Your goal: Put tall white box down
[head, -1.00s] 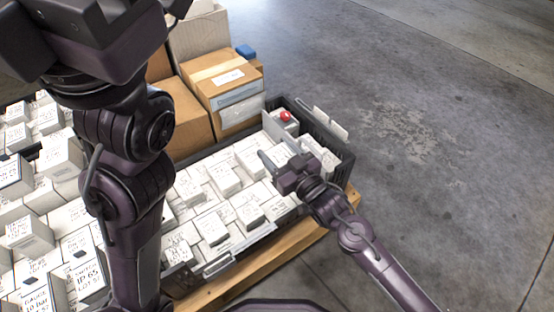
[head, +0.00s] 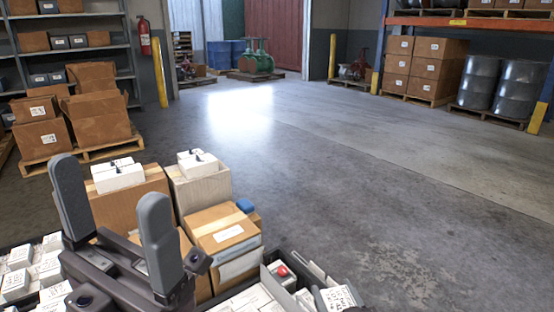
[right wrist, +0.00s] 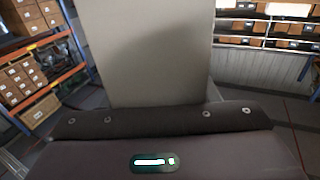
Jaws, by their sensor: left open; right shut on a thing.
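A tall white box (right wrist: 150,50) fills the middle of the right wrist view, upright against my right gripper (right wrist: 160,122), which is shut on it. In the head view, a white box with printed text (head: 338,298), probably the same one, shows at the bottom edge by the crate's right end. My right gripper is mostly below that view. My left gripper (head: 114,222) is open and empty, fingers up, at the lower left above the white boxes. The underside of the held box is hidden.
A dark crate (head: 266,284) holds white boxes and a red-topped item (head: 282,270). Cardboard boxes (head: 222,235) stand behind it, some with white boxes on top. Open concrete floor (head: 350,190) lies to the right. Shelving and loaded pallets are farther back.

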